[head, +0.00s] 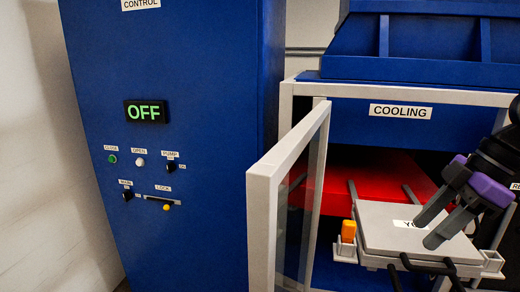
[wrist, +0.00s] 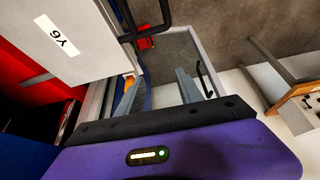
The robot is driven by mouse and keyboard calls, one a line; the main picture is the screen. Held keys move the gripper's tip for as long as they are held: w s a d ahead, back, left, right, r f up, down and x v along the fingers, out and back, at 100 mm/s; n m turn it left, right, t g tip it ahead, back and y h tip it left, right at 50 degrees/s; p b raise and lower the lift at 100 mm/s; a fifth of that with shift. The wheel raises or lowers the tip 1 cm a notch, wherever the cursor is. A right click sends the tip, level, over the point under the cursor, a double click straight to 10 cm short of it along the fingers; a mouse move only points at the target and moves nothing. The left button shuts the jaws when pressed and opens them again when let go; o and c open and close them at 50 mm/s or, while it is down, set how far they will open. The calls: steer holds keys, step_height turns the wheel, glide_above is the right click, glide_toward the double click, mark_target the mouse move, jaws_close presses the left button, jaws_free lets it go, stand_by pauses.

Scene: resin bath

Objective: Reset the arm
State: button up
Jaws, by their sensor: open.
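My gripper (head: 429,229), purple and black with grey fingers, is at the right of the head view. Its fingers are apart and nothing shows between them. In that view they overlap a light grey box (head: 385,225) with a white label, at the mouth of the cooling chamber (head: 445,147). I cannot tell from the head view whether they touch it. In the wrist view the fingers (wrist: 158,82) point past the box's label "Y6" and its black handle (wrist: 148,28), with the box (wrist: 85,25) to their left.
The chamber's framed glass door (head: 262,230) stands open at left of the opening. A red block (head: 385,180) lies inside. An orange piece (head: 348,231) sits by the box's left corner. The blue control cabinet (head: 200,80) reads "OFF". A wooden-fronted unit (wrist: 292,108) stands right in the wrist view.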

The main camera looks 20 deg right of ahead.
steer(key=w+a+r+m+t, duration=0.3)
steer(key=w+r+m+t, duration=0.4)
steer(key=w+r+t, duration=0.8)
steer(key=s+a+f+m+t+h, duration=0.1)
steer(key=s+a+f+m+h, duration=0.3)
steer(key=f, duration=0.3)
steer(key=s+a+f+m+h, duration=0.1)
steer(key=s+f+m+h, duration=0.35)
steer(key=s+f, duration=0.2)
steer(key=s+a+f+m+t+h, duration=0.1)
steer(key=s+a+f+m+h, duration=0.25)
steer(key=f, duration=0.45)
steer(key=s+a+f+n+g+y, duration=0.1)
steer(key=s+a+f, duration=0.3)
steer(key=s, duration=0.4)
steer(key=s+a+f+n+g+y, duration=0.2)
steer(key=s+a+f+n+y, duration=0.2)
steer(key=s+f, duration=0.3)
steer(key=s+a+f+n+g+y, duration=0.2)
steer(key=s+a+f+n+y, duration=0.1)
steer(key=s, duration=0.7)
step_height(320, 180, down, 2)
steer(key=shift+a+f, duration=0.2)
steer(key=shift+a, duration=0.7)
steer(key=shift+c, duration=0.7)
